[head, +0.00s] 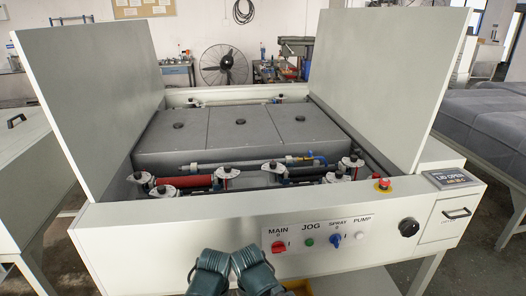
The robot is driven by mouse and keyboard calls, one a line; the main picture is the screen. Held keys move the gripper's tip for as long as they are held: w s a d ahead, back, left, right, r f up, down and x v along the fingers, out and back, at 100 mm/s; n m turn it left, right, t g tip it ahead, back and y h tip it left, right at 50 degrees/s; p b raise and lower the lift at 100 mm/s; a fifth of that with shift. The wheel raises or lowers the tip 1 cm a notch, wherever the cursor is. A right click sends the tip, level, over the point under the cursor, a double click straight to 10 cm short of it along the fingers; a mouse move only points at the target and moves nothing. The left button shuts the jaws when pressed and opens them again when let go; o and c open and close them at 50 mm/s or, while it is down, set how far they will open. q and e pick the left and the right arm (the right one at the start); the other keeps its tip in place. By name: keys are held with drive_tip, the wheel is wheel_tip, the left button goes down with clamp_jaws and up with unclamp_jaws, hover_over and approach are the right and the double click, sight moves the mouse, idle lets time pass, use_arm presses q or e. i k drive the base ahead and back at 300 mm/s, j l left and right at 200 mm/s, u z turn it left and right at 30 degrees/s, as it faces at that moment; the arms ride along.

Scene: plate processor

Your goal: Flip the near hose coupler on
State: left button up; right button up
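The plate processor (180,225) stands open in front of me, its two pale lid panels raised. Inside, a short blue hose (320,158) curves at the right end of a thin metal pipe (240,163), with a small brass-coloured fitting (291,158) beside it. This fitting looks like a hose coupler; its lever position is too small to tell. My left gripper (211,258) and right gripper (250,257) are dark green shapes close together at the bottom middle, outside the front panel and apart from the fitting. Their fingers cannot be made out.
A red roller (185,182) and black-knobbed brackets line the near side of the bay. Grey covers (240,125) fill its middle. The raised left lid (90,100) and right lid (385,85) flank it. A red emergency button (383,184) sits on the front rim.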

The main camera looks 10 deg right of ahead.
sight(310, 158)
drive_tip(key=l+u, duration=0.15)
drive_tip(key=l, duration=0.45)
drive_tip(key=l+u, duration=0.1)
drive_tip(key=l, duration=0.5)
drive_tip(key=k+l+u, duration=0.15)
drive_tip(key=l, duration=0.45)
drive_tip(key=l+u, duration=0.15)
drive_tip(key=l, duration=0.45)
